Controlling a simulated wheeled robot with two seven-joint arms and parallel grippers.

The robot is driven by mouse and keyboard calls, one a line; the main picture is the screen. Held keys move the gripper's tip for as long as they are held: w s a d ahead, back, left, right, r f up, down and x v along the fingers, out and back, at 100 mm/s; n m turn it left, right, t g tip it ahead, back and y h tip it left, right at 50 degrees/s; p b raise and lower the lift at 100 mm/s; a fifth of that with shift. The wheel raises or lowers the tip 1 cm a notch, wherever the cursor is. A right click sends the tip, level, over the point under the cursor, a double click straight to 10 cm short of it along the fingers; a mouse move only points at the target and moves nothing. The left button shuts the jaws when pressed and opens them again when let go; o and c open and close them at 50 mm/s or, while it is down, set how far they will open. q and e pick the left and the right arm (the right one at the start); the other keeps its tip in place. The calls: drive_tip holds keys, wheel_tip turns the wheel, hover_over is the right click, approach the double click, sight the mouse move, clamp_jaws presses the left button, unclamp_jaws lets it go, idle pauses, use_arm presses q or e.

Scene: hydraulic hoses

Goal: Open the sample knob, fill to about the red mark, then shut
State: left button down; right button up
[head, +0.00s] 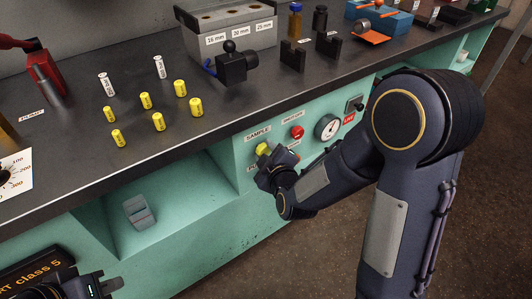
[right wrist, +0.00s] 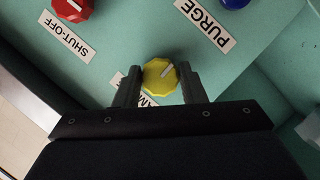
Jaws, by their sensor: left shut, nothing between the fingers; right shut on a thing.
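The yellow sample knob (head: 263,149) sits on the green front panel under the label SAMPLE. My right gripper (head: 267,166) is at the panel, shut on this knob. In the right wrist view the yellow knob (right wrist: 159,76) is between the two fingers of my right gripper (right wrist: 159,84), and its white pointer line slants to the upper right. The SAMPLE label there is mostly hidden by the knob and a finger. My left gripper (head: 88,288) is at the bottom left, shut and empty, away from the panel. I cannot make out a red mark or a filling vessel.
A red shut-off knob (right wrist: 72,8) and a blue knob (right wrist: 236,2) by the PURGE label flank the yellow knob. A pressure gauge (head: 327,127) is on the panel. Yellow cylinders (head: 158,121) stand on the dark bench. A grey object (head: 138,210) lies in the open compartment.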

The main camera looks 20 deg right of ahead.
drive_tip(key=o, duration=1)
drive_tip(key=p+v, duration=0.1)
drive_tip(key=v, duration=0.7)
drive_tip(key=shift+w, duration=0.1)
drive_tip(key=s+d+r+m+g+y, duration=0.25)
drive_tip(key=s+m+g, duration=0.3)
drive_tip(key=s, duration=0.45)
drive_tip(key=s+d+r+m+g+y, duration=0.1)
drive_tip(key=s+d+r+m+g, duration=0.2)
drive_tip(key=s+m, duration=0.55)
wheel_tip(320, 180, up, 20)
drive_tip(key=s+n+p, duration=0.1)
drive_tip(key=n+p, duration=0.1)
drive_tip(key=p, duration=1.9)
drive_tip(key=shift+s+g+p, duration=0.25)
drive_tip(key=shift+g+p, duration=0.15)
drive_tip(key=shift+g, duration=0.05)
